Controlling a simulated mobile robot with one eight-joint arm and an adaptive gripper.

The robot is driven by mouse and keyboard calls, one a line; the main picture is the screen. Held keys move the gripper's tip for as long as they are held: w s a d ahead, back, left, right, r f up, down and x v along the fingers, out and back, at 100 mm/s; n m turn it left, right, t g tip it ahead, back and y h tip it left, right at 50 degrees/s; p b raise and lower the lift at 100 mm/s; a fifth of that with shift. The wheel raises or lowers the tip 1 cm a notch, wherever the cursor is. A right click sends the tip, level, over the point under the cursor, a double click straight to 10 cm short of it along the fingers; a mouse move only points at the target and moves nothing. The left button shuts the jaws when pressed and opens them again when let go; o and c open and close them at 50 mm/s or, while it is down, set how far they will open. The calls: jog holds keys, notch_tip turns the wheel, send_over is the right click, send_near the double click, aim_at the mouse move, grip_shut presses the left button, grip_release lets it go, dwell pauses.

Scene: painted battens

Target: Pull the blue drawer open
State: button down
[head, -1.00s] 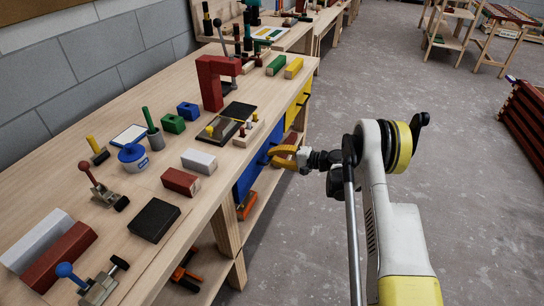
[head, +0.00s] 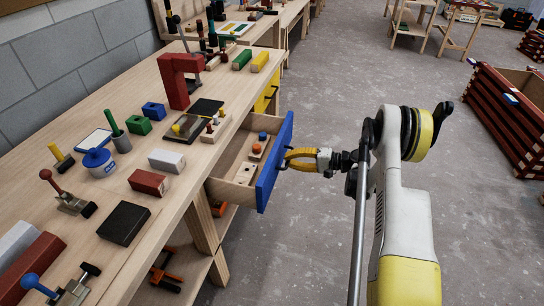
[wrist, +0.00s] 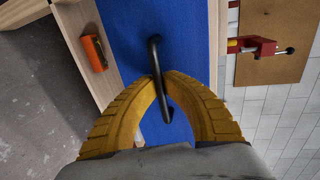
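The blue drawer (head: 268,175) stands pulled out from the workbench, and its open wooden inside shows in the head view. Small wooden pieces with a blue and an orange knob lie in it. Its blue front also fills the middle of the wrist view (wrist: 185,35). A black bar handle (wrist: 155,65) is fixed on that front. My gripper (head: 287,160) is at the drawer front. In the wrist view its yellow fingers (wrist: 160,90) close around the handle from both sides, with the bar between them.
The workbench top (head: 110,120) carries several blocks, a red clamp-like frame (head: 180,80) and small tools. A yellow drawer front (head: 266,98) lies further along the bench. The grey floor to the right is clear up to a dark red slatted crate (head: 500,115).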

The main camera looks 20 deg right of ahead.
jog(key=shift+f+v, duration=0.2)
jog(key=shift+v, duration=0.75)
jog(key=shift+f+v, duration=0.2)
jog(key=shift+v, duration=0.75)
jog(key=shift+f+v, duration=0.2)
jog(key=shift+v, duration=0.75)
jog(key=shift+d, duration=0.1)
jog(key=c, duration=1.5)
grip_release()
jog(key=shift+s, duration=0.1)
jog(key=v, duration=1.2)
